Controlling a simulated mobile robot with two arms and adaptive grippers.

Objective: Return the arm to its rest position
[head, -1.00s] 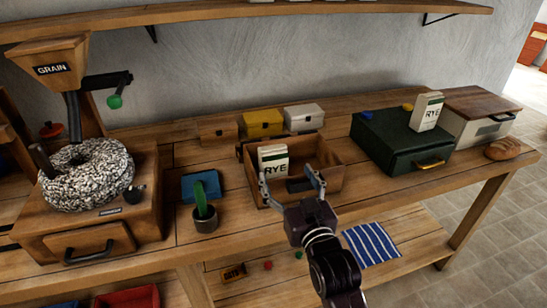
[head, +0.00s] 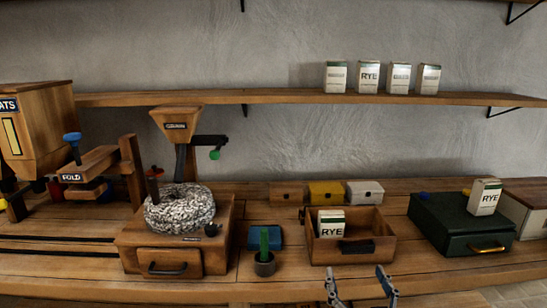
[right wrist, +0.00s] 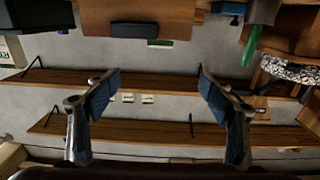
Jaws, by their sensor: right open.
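My right gripper (head: 357,278) shows at the bottom edge of the head view, with its two fingers apart and nothing between them. It is in front of the open wooden drawer box (head: 325,253), apart from it. In the right wrist view the fingers of the right gripper (right wrist: 160,90) are spread wide and empty, with the scene upside down and the drawer box (right wrist: 180,20) at the top. A RYE packet (head: 331,222) stands in the drawer box. The rest of my right arm is below the head view. My left gripper is not in view.
A green case (head: 450,230) with a RYE packet (head: 485,197) on top is to the right. A wall shelf (head: 280,97) holds several packets.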

